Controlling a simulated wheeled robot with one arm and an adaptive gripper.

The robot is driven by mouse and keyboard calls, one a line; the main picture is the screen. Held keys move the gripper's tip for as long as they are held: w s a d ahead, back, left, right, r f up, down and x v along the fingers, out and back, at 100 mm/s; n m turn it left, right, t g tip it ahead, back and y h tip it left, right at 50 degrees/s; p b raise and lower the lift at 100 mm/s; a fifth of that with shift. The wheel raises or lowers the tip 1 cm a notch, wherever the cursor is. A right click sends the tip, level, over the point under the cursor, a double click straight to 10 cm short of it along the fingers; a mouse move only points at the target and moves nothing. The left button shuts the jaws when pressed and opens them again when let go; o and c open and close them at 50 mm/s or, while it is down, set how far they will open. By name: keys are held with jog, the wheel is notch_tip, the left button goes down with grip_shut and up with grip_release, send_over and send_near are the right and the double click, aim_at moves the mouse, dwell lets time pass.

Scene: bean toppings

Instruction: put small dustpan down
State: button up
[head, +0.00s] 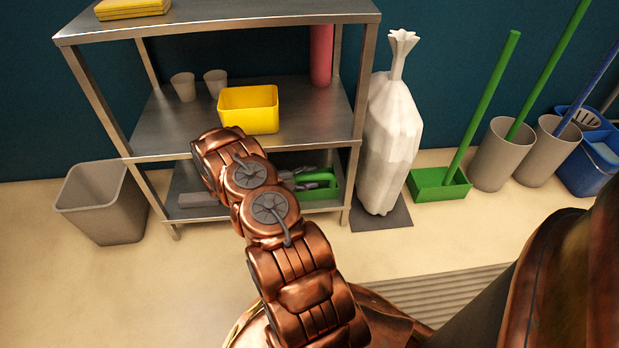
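A small green object, which looks like the small dustpan (326,190), is at the right end of the bottom shelf (216,212) of the metal rack. My arm reaches into the space above that shelf. The grey fingers of my gripper (318,180) are at the green object and overlap it in the picture. The view is too small to tell whether they are open or shut, or whether they touch it. I cannot tell if the object rests fully on the shelf. My arm hides part of the shelf.
The middle shelf (180,135) above my gripper holds a yellow bin (249,112), two cups and a red cylinder. A rack leg (352,160) stands just right of the green object. A white bag (391,140), a long-handled green dustpan (440,186) and a grey bin (100,205) stand nearby.

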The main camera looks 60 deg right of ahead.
jog(key=shift+w+a+r, duration=0.2)
jog(key=shift+a, duration=0.05)
jog(key=p+v, duration=0.4)
jog(key=v, duration=0.7)
jog(key=shift+a, duration=0.2)
jog(key=shift+a+f, duration=0.1)
